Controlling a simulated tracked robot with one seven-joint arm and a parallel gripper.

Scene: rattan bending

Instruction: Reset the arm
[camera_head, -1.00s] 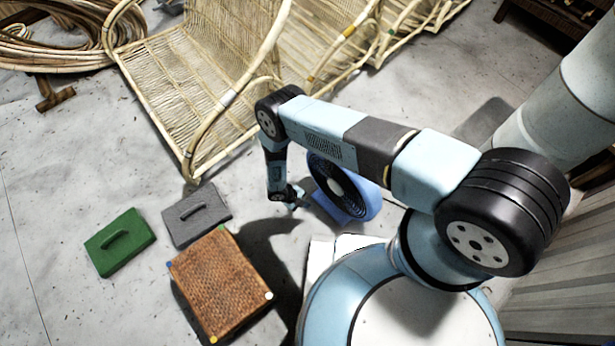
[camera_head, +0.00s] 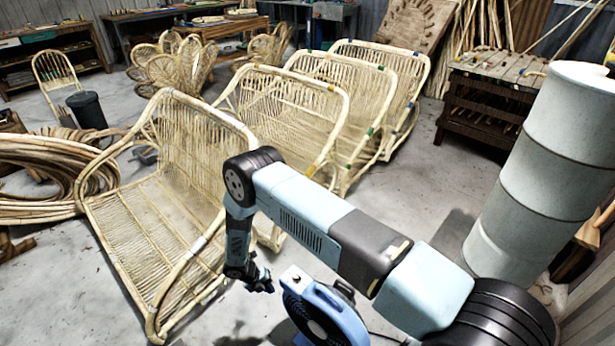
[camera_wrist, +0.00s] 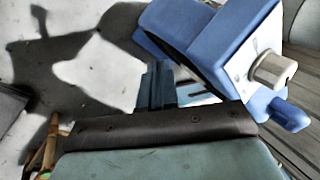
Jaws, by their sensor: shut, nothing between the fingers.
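My gripper (camera_head: 262,281) hangs at the end of my bent arm, left of a blue fan (camera_head: 322,312) in the head view. Its fingers are shut and empty. In the wrist view my gripper (camera_wrist: 157,85) shows as dark fingers above the dark wrist edge. The blue fan housing (camera_wrist: 205,40) with a grey knob fills the upper right there, close beside the fingers. I cannot tell whether they touch.
A rattan chair frame (camera_head: 150,215) stands left of my arm, with more rattan frames (camera_head: 285,115) behind it. Coiled rattan (camera_head: 40,175) lies at the far left. A grey ribbed cylinder (camera_head: 545,165) stands at the right. A dark bin (camera_head: 87,110) is at the back left.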

